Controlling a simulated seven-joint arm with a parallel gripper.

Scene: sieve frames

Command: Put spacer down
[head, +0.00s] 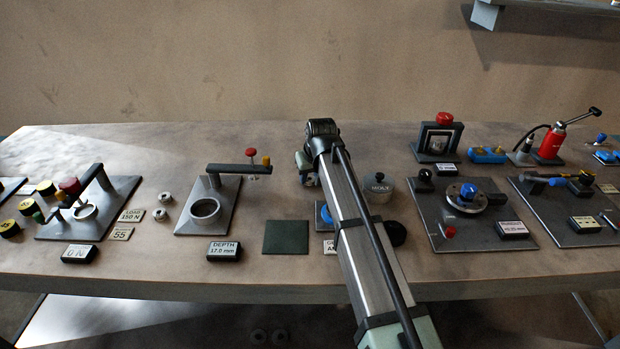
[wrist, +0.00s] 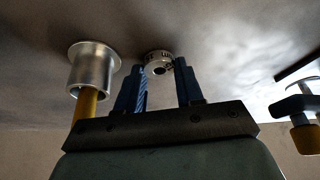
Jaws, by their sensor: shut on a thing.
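My gripper (wrist: 160,72) shows in the wrist view with its two blue fingers a little apart, shut on a small silver ring-like piece, which I take as the spacer (wrist: 158,62). It has dark marks on its side and a small dark hole. The grey tabletop lies beyond it; I cannot tell whether the spacer touches it. In the head view my arm covers most of the gripper, and the held spacer is hidden. Two small metal rings (head: 165,198) lie on the table left of the depth gauge plate (head: 183,222).
A silver cup on a yellow post (wrist: 93,68) is close left of the fingers in the wrist view. A dark green square pad (head: 286,237) lies left of my arm. A lidded grey pot (head: 379,189) and a fixture plate (head: 482,237) stand to its right. Bare table lies behind the pad.

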